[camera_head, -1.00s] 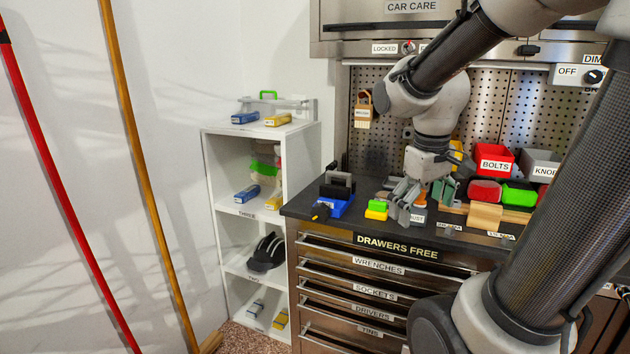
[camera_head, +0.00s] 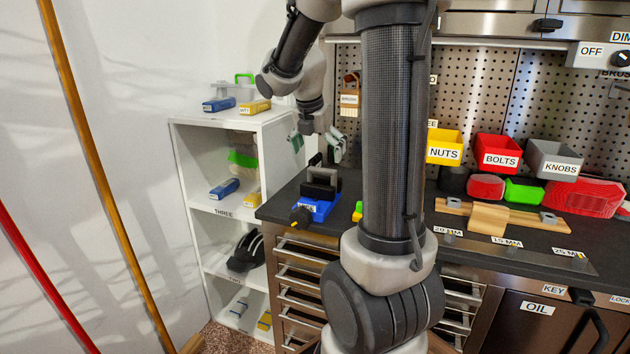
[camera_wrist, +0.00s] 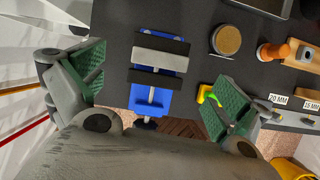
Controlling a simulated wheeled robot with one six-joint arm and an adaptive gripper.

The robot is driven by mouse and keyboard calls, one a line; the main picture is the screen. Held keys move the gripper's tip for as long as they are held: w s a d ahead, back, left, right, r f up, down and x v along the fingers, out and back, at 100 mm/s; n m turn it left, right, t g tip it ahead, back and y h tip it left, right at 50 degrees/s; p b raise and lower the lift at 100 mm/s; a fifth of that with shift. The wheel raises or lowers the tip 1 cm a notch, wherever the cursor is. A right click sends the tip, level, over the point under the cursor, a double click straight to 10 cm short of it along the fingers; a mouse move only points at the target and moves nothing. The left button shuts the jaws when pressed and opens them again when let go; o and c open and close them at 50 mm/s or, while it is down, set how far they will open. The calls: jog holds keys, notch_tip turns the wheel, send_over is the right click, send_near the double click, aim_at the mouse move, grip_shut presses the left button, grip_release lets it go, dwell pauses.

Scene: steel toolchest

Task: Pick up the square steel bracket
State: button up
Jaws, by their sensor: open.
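A small grey square piece with a dark hole, which looks like the square steel bracket (camera_head: 548,217), lies at the right end of the wooden board (camera_head: 520,215). Another small grey piece (camera_head: 454,202) lies at the board's left end; its shape is too small to tell. In the wrist view, a grey square piece with a hole (camera_wrist: 305,53) sits on wood near the right edge. My gripper (camera_head: 317,145) is open and empty, above the blue vise and left of the board. In the wrist view, my gripper's (camera_wrist: 156,88) green-padded fingers are wide apart, with the vise below.
The blue vise (camera_head: 318,205) stands at the worktop's left end. Yellow (camera_head: 443,147), red (camera_head: 494,154) and grey bins (camera_head: 552,161) hang behind the board. A white shelf (camera_head: 184,165) stands left. My arm hides the middle of the worktop.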

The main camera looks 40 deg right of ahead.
aim_at(322, 169)
jog(key=shift+f+n, duration=0.1)
jog(key=shift+n, duration=0.2)
jog(key=shift+d+f, duration=0.1)
jog(key=shift+f, duration=0.15)
jog(key=x, duration=0.7)
jog(key=shift+s+f, duration=0.1)
jog(key=shift+f, duration=0.1)
jog(key=c, duration=1.3)
jog(key=shift+c, duration=0.7)
jog(key=shift+r, duration=0.15)
